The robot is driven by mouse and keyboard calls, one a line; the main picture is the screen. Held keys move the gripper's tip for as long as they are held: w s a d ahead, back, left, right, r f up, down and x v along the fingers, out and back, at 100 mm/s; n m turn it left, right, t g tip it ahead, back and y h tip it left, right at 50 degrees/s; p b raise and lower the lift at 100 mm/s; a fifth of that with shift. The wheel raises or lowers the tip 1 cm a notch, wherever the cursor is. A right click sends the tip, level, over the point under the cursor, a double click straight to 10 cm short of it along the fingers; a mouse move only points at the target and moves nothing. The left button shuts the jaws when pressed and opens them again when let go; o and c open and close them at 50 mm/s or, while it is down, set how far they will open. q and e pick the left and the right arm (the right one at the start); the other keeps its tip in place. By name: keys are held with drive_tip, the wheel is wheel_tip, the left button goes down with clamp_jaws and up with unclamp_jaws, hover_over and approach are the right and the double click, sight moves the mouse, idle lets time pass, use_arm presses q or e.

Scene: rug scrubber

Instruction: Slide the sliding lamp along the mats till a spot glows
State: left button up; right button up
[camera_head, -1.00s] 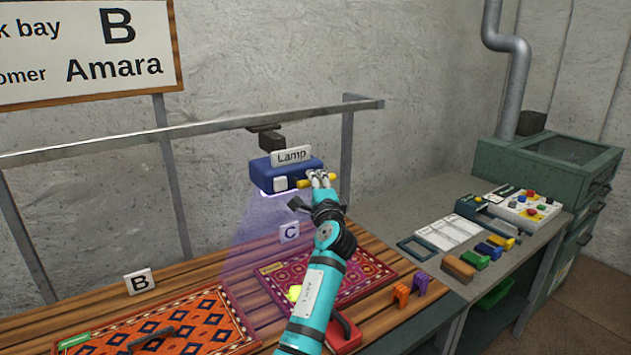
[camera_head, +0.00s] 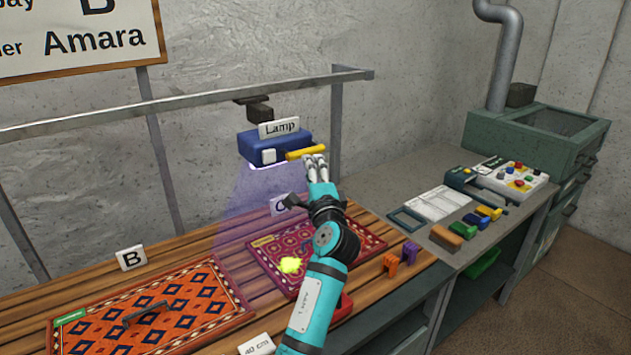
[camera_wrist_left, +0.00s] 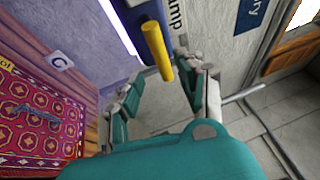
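The blue lamp (camera_head: 262,148) hangs from a rail above mat C (camera_head: 262,252), and its violet light falls toward that mat. A bright yellow-green spot (camera_head: 290,265) glows on this purple-red mat. The lamp's yellow handle (camera_head: 306,152) sticks out on its right; the handle (camera_wrist_left: 157,48) also shows in the left wrist view. My left gripper (camera_head: 315,163) is just below and right of the handle. In the wrist view its fingers (camera_wrist_left: 163,97) stand apart with nothing gripped. An orange mat (camera_head: 150,315) lies at tag B. My right gripper is out of view.
The rail (camera_head: 190,102) runs above the slatted table. Orange and purple clips (camera_head: 400,258) stand at the table's right end. A grey bench to the right holds coloured blocks (camera_head: 480,218), a paper sheet (camera_head: 440,203) and a button panel (camera_head: 515,180).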

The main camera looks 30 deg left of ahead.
use_arm(q)
drive_tip(key=v, duration=0.4)
drive_tip(key=shift+f, duration=0.1)
idle(0.3)
